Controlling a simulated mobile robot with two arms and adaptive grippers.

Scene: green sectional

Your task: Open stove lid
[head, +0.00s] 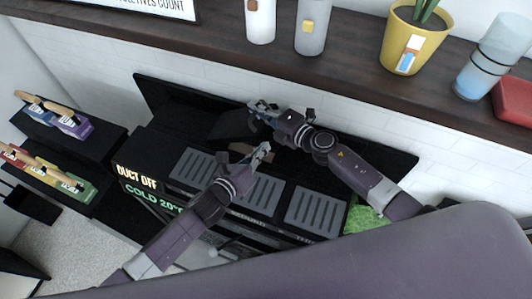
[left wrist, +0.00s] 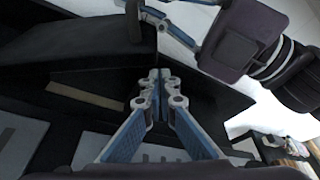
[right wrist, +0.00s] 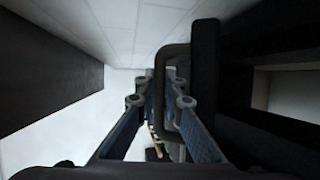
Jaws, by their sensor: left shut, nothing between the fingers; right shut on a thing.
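The black stove (head: 270,225) has grey slotted grates (head: 192,168) on its top. A long black panel, which looks like the stove lid (head: 165,95), stands raised at the back of the stove near the white wall. My right gripper (head: 257,108) is at the lid's middle, shut on a dark curved bar that looks like its handle (right wrist: 161,70); the exact contact is partly hidden. My left gripper (head: 266,149) is shut and empty above the stove top, below and in front of the right gripper. It also shows shut in the left wrist view (left wrist: 160,78).
A dark wooden shelf (head: 350,62) runs above the stove, holding a yellow plant pot (head: 410,50), bottles and a red item (head: 514,98). Black shelves (head: 75,145) with coloured boxes stand at left. A purple surface (head: 400,250) fills the lower right foreground.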

